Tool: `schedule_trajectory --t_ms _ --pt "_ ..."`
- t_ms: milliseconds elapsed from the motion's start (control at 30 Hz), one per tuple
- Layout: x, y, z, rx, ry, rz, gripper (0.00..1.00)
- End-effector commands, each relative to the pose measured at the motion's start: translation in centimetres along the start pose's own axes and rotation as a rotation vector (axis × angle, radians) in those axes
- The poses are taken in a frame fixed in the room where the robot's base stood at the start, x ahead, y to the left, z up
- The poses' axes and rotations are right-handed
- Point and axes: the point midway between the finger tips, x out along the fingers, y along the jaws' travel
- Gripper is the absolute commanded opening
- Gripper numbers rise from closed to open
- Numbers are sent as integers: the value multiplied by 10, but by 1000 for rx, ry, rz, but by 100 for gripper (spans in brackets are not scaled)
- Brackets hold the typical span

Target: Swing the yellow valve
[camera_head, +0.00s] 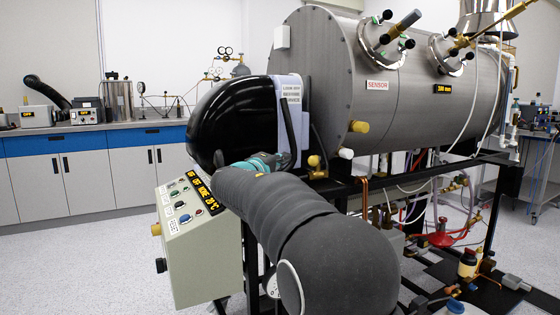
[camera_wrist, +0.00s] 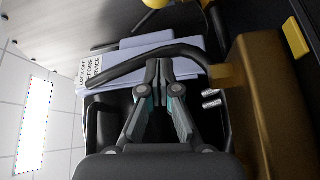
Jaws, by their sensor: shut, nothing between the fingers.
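My gripper (camera_wrist: 158,66) is shut and empty in the wrist view, its fingertips close together at a curved black handle (camera_wrist: 125,64) in front of a pale lilac plate (camera_wrist: 195,46). I cannot tell whether they touch the handle. In the head view the teal part of my gripper (camera_head: 264,161) shows just below the labelled plate (camera_head: 291,116), its fingertips mostly hidden. A yellow knob (camera_head: 357,127) sticks out of the chamber's end to the right. Yellow parts also show at the top (camera_wrist: 154,3) and right (camera_wrist: 296,38) of the wrist view; which is the valve is unclear.
A large black dome (camera_head: 228,112) sits left of the plate on the grey cylindrical chamber (camera_head: 335,60). A control box (camera_head: 188,245) stands below. In the wrist view a brass-coloured block (camera_wrist: 262,105) is close on the right. Open floor lies at left.

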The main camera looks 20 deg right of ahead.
Motion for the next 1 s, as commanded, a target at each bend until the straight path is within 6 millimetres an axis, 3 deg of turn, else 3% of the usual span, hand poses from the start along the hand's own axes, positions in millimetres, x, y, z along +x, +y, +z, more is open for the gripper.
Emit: schedule_trajectory --t_ms 367,700,1000 --pt "57 1 0 -1 -1 -1 0" --pt "42 1 32 -1 1 -1 0" --pt "40 0 38 0 0 -1 0"
